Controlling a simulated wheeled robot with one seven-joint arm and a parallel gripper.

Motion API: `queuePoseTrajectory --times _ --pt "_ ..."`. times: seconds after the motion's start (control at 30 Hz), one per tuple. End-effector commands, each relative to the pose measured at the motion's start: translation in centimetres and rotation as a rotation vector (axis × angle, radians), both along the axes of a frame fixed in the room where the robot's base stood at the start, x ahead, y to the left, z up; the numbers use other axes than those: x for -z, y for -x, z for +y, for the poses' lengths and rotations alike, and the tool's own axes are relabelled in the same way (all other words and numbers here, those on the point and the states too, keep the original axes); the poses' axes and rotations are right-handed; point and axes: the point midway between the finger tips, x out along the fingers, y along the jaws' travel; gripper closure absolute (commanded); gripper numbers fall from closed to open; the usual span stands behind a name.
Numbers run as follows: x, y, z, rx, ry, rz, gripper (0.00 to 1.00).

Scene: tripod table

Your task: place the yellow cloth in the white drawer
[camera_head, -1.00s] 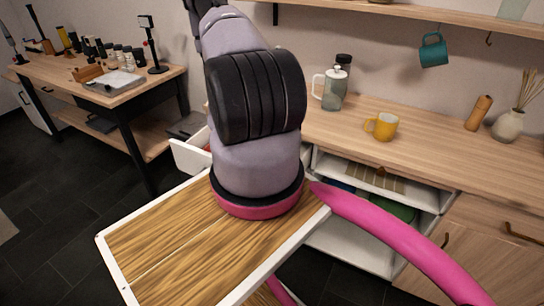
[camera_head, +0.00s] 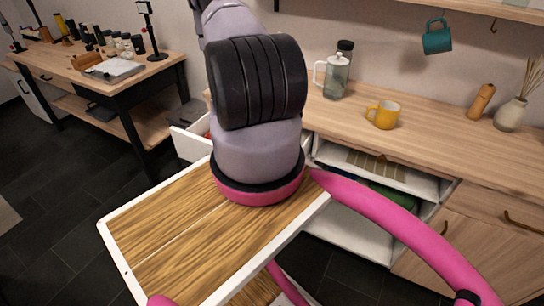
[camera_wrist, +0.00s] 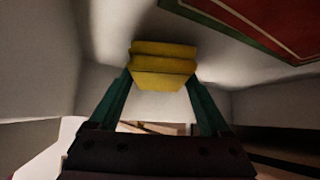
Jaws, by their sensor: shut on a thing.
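The yellow cloth (camera_wrist: 163,65) is a folded, layered bundle between the green fingers of my gripper (camera_wrist: 162,82) in the wrist view. The gripper is shut on it. Pale walls surround it there, and they look like the inside of the white drawer (camera_wrist: 60,55). I cannot tell whether the cloth touches the drawer floor. In the head view the white drawer (camera_head: 189,143) stands pulled out from the counter, left of my arm and mostly hidden behind it. My gripper and the cloth are hidden behind my arm in that view.
A red item with a green and white border (camera_wrist: 275,25) lies beside the cloth in the wrist view. The counter (camera_head: 440,140) holds a yellow mug (camera_head: 382,115) and a glass press (camera_head: 335,78).

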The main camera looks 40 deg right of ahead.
Motion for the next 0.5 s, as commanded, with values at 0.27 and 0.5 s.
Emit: queuePoseTrajectory --times 0.27,0.5 --pt "0.54 -0.03 0.0 -0.001 0.001 0.0 0.81" --pt "1.05 0.0 0.04 -0.001 -0.001 0.0 0.81"
